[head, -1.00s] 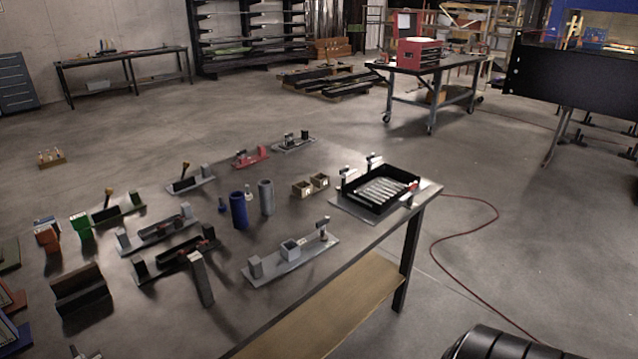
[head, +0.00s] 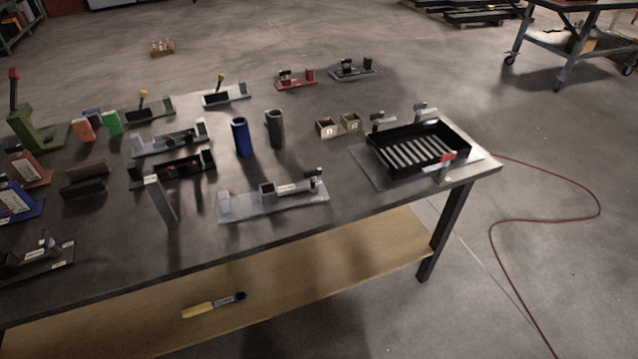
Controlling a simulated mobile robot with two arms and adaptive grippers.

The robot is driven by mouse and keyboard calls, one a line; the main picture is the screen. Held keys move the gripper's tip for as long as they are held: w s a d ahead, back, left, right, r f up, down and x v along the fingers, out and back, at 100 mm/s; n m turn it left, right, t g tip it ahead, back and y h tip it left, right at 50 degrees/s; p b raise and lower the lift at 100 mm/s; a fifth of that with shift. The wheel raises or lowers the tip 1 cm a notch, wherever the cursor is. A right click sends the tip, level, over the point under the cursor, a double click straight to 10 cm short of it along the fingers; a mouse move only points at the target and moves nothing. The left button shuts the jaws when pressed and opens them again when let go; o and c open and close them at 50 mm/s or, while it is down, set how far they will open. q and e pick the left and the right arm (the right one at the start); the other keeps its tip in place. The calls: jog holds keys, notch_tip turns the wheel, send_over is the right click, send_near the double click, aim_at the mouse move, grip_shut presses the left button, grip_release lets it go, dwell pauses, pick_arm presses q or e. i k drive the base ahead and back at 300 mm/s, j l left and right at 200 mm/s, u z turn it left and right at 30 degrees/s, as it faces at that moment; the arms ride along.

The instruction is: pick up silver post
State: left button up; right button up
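A grey upright rectangular post (head: 161,201) stands near the front edge of the dark table, in front of a black fixture (head: 172,172); it looks like the silver post. It leans slightly in the picture. A grey round cylinder (head: 275,129) stands farther back beside a blue cylinder (head: 241,137). Neither of my grippers is in the head view, so nothing is seen touching the post.
A grey fixture plate (head: 245,208) lies right of the post. A black slotted tray (head: 416,158) sits at the table's right end. Green, orange and blue fixtures crowd the left side. A yellow-handled tool (head: 200,309) lies on the lower wooden shelf (head: 330,262). A red cable (head: 545,219) crosses the floor.

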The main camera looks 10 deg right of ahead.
aim_at(153, 183)
jog(key=i+j+u, duration=0.1)
jog(key=j, duration=0.3)
jog(key=i+j+u, duration=0.1)
jog(key=j, duration=0.3)
jog(key=i+j+u, duration=0.1)
jog(key=j, duration=0.25)
jog(key=i+j+u, duration=0.1)
jog(key=i+j, duration=0.15)
jog(key=j, duration=0.15)
jog(key=i+j+u, duration=0.1)
jog(key=j, duration=0.25)
jog(key=i, duration=0.1)
